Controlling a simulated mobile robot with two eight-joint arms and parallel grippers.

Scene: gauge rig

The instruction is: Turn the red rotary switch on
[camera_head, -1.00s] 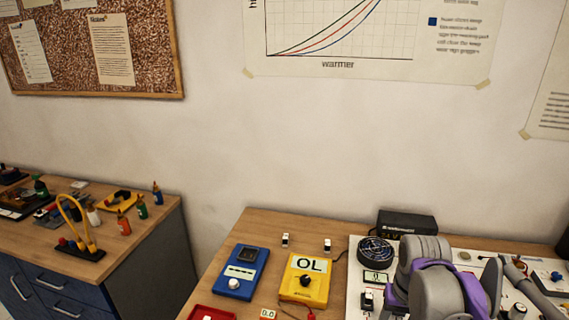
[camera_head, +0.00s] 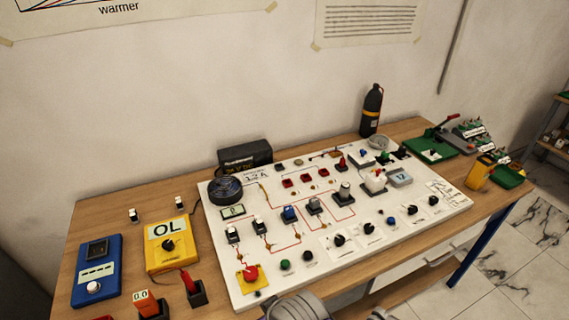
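A red round knob (camera_head: 250,274) stands on a yellow plate at the front left of the white panel (camera_head: 229,287). I cannot tell whether it is a rotary switch or a push button, nor its setting. A small red-topped control (camera_head: 341,163) stands near the panel's back edge. Several small red square parts (camera_head: 307,178) sit in a row at the back middle. Neither gripper shows; only grey rounded parts of my arm stand at the bottom edge, in front of the panel.
Black knobs (camera_head: 340,240) line the panel's front. A yellow meter reading OL (camera_head: 168,243) and a blue meter (camera_head: 97,270) lie left of it. A black box (camera_head: 246,155) and a dark bottle (camera_head: 372,110) stand behind. Green-based devices (camera_head: 432,150) are at the right.

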